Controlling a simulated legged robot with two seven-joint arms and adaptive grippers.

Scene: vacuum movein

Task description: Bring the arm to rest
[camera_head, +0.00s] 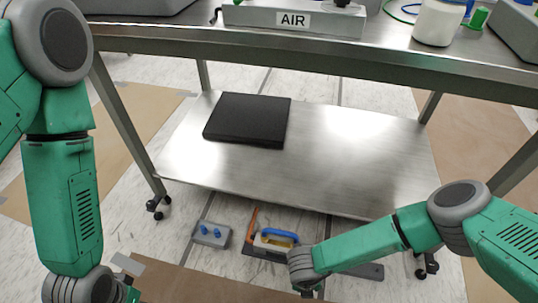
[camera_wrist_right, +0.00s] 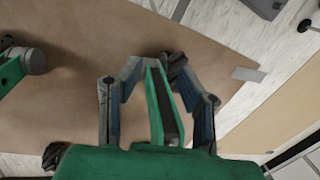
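My right arm comes in from the right in the head view. Its wrist hangs in front of the lower shelf's near edge, and only a small part of the right gripper (camera_head: 310,292) shows at the bottom. In the right wrist view the right gripper (camera_wrist_right: 155,65) has its two fingers apart, with no object seen held between them. A green part, likely mine, shows behind the gap. My left arm hangs down at the left of the head view. The left gripper is below the picture and cannot be seen.
A steel table (camera_head: 300,52) stands ahead, its lower shelf (camera_head: 350,165) bearing a flat black box (camera_head: 247,120). On the floor in front lie a grey block with blue knobs (camera_head: 211,234) and a blue-handled item (camera_head: 275,237), close to my right wrist. Brown sheeting (camera_wrist_right: 70,100) covers floor below.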

